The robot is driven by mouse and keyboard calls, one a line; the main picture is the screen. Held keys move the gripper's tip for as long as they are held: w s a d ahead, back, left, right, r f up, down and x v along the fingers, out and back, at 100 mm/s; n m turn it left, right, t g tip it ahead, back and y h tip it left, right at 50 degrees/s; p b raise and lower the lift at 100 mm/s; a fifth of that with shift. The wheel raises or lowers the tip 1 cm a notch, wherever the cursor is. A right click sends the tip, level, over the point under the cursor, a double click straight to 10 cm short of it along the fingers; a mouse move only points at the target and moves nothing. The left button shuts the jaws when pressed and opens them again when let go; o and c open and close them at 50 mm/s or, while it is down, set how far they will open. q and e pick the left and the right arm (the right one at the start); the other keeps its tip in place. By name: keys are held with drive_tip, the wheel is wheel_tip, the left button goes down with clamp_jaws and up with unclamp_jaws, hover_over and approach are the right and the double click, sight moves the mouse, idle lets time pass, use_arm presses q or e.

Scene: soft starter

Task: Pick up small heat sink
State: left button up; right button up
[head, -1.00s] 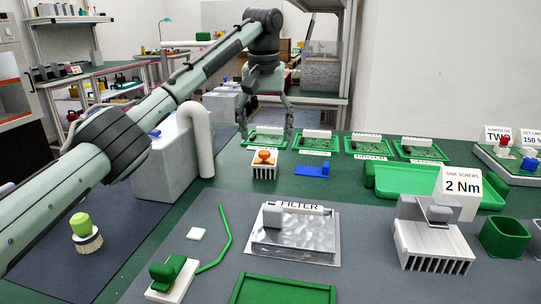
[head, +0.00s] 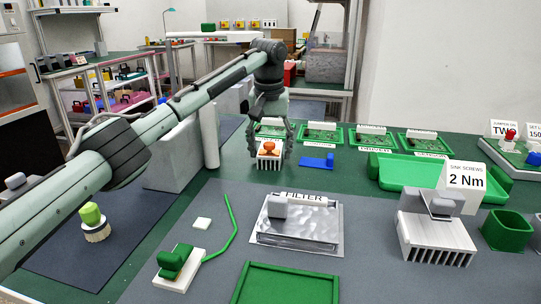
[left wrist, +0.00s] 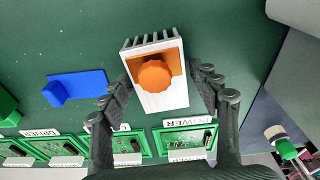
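The small heat sink (head: 270,146) is a pale finned block with an orange knob on top, standing on the green bench. In the left wrist view the small heat sink (left wrist: 157,100) shows its fins at the top and the orange knob facing me. My left gripper (head: 267,158) is open over it, with its fingers on either side. In the left wrist view the gripper (left wrist: 160,82) shows gaps beside the block, at least near its lower part; contact at the fingertips is not clear. My right gripper is not in view.
Several green board trays (head: 321,135) stand just behind the small heat sink. A blue part (head: 317,162) lies to its right. A larger finned heat sink (head: 436,235) with a 2 Nm sign (head: 464,182), a filter plate (head: 297,222) and a green tray (head: 422,178) occupy the bench.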

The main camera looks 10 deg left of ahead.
use_arm(q)
drive_tip(key=c, duration=1.1)
drive_tip(key=shift+r, duration=0.15)
